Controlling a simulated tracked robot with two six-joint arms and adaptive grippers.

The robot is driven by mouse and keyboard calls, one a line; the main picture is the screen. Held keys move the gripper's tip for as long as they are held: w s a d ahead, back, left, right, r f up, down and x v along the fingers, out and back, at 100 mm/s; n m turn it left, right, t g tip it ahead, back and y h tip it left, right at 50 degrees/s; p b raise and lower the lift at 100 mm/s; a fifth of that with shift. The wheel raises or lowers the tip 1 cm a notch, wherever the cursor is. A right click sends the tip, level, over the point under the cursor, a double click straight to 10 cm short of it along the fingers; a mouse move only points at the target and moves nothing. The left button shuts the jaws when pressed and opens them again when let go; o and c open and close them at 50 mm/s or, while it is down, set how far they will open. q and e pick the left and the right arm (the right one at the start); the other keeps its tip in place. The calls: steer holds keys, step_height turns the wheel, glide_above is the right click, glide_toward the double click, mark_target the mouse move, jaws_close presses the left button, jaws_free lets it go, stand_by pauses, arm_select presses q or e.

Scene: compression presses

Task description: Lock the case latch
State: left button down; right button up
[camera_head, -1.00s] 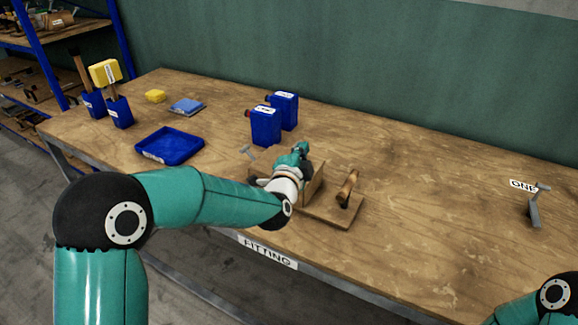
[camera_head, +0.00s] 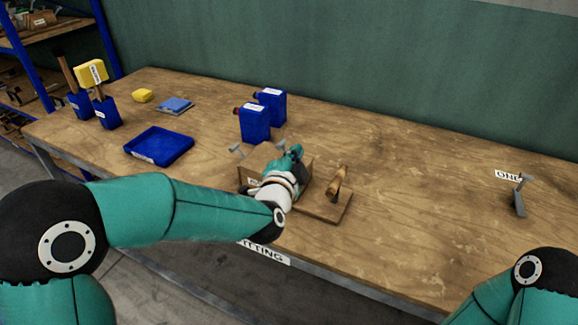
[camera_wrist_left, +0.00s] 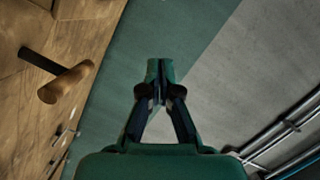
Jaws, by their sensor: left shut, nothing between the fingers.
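A brown wooden box (camera_head: 258,158), which I take to be the case, stands near the table's front edge, partly covered by my left arm. Small grey T-shaped pieces show at its back left (camera_head: 237,150) and back right (camera_head: 281,143); I cannot tell whether either is the latch. My left gripper (camera_head: 296,151) is over the box's right side in the head view. In the left wrist view the left gripper (camera_wrist_left: 159,70) is shut and empty, with its fingertips together. Contact with the box cannot be made out. My right gripper is out of view.
Beside the box is a wooden board (camera_head: 325,208) with an upright handle (camera_head: 338,182). Two blue canisters (camera_head: 254,122) stand behind, and a blue tray (camera_head: 160,146) lies to the left. A grey bracket (camera_head: 520,196) stands at right. The table's middle right is clear.

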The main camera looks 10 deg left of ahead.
arm_select(q)
steer(key=s, duration=0.5)
steer(key=shift+s+a+r, duration=0.1)
steer(key=shift+a+r, duration=0.15)
steer(key=shift+r, duration=0.15)
